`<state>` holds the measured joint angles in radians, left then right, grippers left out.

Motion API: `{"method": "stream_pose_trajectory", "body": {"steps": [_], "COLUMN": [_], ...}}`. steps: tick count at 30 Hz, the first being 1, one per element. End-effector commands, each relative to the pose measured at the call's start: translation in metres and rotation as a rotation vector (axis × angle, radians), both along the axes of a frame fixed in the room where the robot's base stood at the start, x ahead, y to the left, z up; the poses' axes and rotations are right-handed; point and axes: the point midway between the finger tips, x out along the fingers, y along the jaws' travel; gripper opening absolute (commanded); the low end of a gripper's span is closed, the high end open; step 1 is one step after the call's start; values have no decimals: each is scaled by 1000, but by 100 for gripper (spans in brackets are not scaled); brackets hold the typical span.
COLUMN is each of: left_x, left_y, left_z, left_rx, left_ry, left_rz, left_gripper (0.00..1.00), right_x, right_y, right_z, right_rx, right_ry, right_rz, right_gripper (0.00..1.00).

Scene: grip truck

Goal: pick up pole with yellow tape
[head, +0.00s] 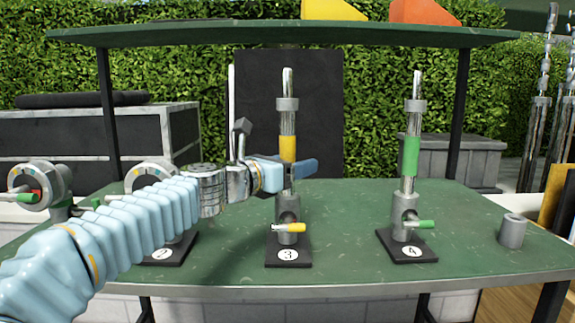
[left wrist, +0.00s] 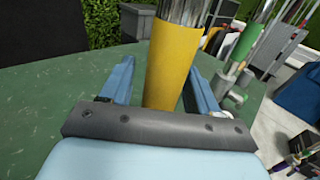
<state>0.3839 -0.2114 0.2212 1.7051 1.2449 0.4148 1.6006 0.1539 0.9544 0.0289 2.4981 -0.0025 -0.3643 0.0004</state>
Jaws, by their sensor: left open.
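The pole with yellow tape (head: 288,148) stands upright in a clamp on the black base marked 3 (head: 289,251), on the green table. A small yellow-tipped handle (head: 290,227) sticks out of the clamp. My left gripper (head: 297,172) is at the pole just below the yellow tape in the head view. In the left wrist view the yellow-taped pole (left wrist: 172,62) stands between the two blue fingers (left wrist: 158,85). The fingers are spread, with a gap visible on the left side; the right finger is close to the pole. My right gripper is not in view.
A green-taped pole (head: 411,156) stands on base 4 to the right. A short grey cylinder (head: 512,231) stands at the table's right side. Base 2 and two round dial fittings (head: 152,176) are at left, partly behind my arm. A green shelf (head: 270,36) spans above.

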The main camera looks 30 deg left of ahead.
Motion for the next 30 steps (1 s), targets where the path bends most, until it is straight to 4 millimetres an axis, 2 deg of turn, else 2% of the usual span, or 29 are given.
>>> {"method": "stream_pose_trajectory", "body": {"steps": [7,18,19,30], "left_x": [2,1,1,1], "left_y": [0,0,0,0], "left_z": [0,0,0,3], "left_rx": [1,0,0,1], "left_ry": [-1,0,0,-2], "left_rz": [1,1,1,1], "left_gripper": [59,2,0,0], "right_x": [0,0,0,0], "right_y": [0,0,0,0], "right_z": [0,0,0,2], "right_rx": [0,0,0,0], "right_ry": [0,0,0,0], "right_rz": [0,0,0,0], "right_gripper": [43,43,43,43]}}
